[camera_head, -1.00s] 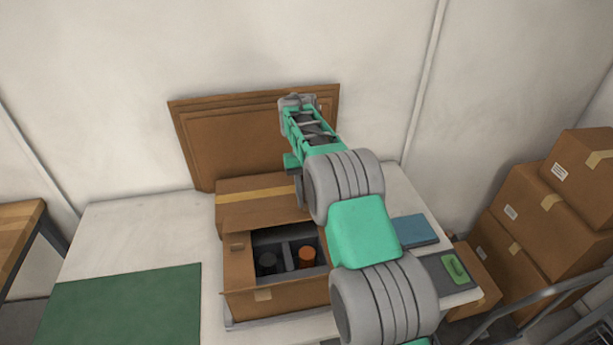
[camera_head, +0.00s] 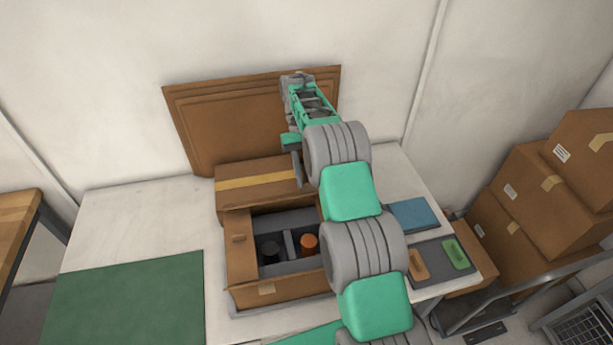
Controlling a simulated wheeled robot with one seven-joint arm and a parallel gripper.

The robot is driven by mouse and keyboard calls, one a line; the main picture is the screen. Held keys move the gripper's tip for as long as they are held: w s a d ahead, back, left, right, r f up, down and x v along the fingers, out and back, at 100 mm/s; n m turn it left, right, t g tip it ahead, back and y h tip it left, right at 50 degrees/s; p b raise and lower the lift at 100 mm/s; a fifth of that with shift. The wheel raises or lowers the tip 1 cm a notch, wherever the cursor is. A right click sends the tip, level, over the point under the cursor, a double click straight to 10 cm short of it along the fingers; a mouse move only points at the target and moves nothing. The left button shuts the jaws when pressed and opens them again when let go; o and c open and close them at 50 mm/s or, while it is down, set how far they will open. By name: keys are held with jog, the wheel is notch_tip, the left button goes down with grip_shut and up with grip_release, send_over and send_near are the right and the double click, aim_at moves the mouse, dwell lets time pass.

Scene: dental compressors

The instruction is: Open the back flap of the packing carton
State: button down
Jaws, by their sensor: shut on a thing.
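The packing carton (camera_head: 285,292) stands on the white table, with dark dividers, a black item (camera_head: 269,251) and an orange item (camera_head: 308,243) visible inside. Its back flap (camera_head: 240,184), brown with a yellow tape strip, is raised at a slant along the carton's rear edge. My gripper (camera_head: 297,168) is at the right end of this flap, shut on it. Only a grey finger shows clearly; my arm hides the contact and the carton's right side.
Flat brown cardboard sheets (camera_head: 230,125) lean on the wall behind the carton. A green mat (camera_head: 130,300) lies left. A blue pad (camera_head: 413,214) and a dark tray (camera_head: 440,270) with orange and green blocks lie right. Stacked cartons (camera_head: 520,210) stand further right.

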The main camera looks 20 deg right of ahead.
jog(key=c, duration=1)
grip_release()
jog(key=shift+s, duration=0.1)
